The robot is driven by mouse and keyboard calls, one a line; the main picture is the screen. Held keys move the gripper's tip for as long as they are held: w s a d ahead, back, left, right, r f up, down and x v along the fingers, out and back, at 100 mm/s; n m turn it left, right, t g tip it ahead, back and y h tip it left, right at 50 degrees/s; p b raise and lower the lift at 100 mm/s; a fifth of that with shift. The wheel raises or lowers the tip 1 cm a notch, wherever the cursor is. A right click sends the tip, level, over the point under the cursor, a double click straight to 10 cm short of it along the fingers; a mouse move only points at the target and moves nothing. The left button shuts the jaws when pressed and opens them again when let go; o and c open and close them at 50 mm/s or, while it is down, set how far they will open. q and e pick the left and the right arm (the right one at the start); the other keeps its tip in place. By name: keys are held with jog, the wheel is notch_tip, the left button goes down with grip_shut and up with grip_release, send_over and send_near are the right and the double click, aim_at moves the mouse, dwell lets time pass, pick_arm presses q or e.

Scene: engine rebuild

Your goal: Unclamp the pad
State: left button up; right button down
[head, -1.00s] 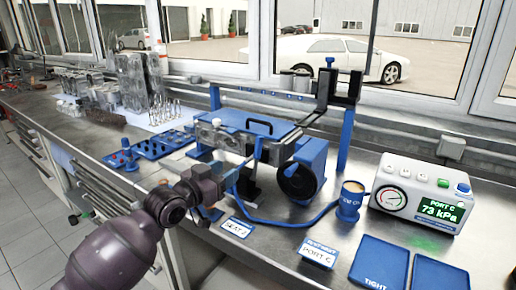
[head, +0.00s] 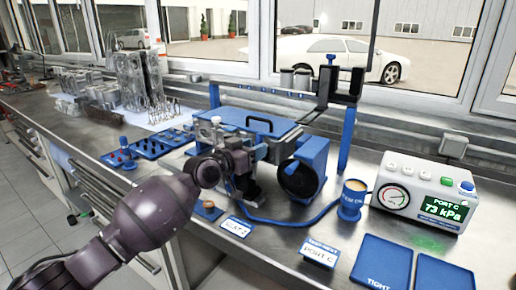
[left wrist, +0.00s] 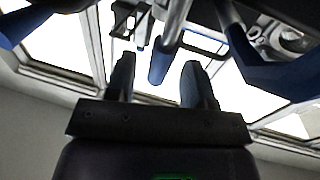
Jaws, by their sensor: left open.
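A blue clamping fixture with a flat top plate (head: 237,117) and a black handle stands on the bench. I cannot make out the pad itself. My left gripper (head: 252,155) is at the front of the fixture and hides part of it. In the left wrist view, the left gripper (left wrist: 160,85) is open, its two dark fingers apart. A blue rod-like handle (left wrist: 160,62) shows beyond and between the fingertips; I cannot tell whether they touch it. My right gripper is not in view.
A gauge box (head: 424,192) reads "PORT C 73 kPa". A blue cup (head: 350,205) stands left of it, and a blue hose (head: 290,222) runs along the bench front. Label cards and blue trays (head: 383,262) lie at the front right. A tool tray (head: 160,145) is left.

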pick_arm(q)
jog(key=shift+x, duration=1.15)
jog(key=shift+c, duration=0.2)
jog(key=shift+a, duration=0.1)
grip_shut()
